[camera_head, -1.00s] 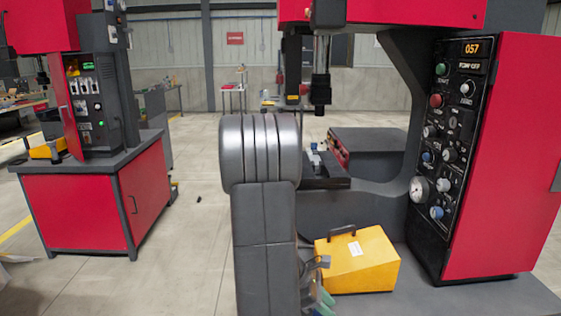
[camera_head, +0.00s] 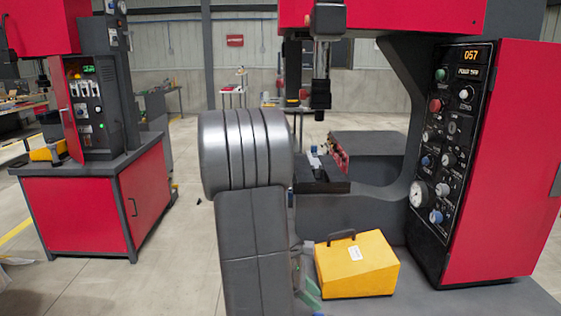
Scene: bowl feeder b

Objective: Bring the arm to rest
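My arm (camera_head: 248,200), thick and dark grey with a ribbed, rounded top, stands upright in the middle of the view. Behind its lower right edge a small grey and green part (camera_head: 308,285) shows, which looks like part of my gripper. Most of it is hidden by the arm, so its fingers and anything between them cannot be made out. It appears just left of the yellow box; whether they touch is not clear.
A red and black machine (camera_head: 505,170) with a control panel fills the right side. A yellow box (camera_head: 355,268) with a handle sits on its grey base. A dark block (camera_head: 322,186) lies under its spindle. Another red machine (camera_head: 75,210) stands left, with open floor between.

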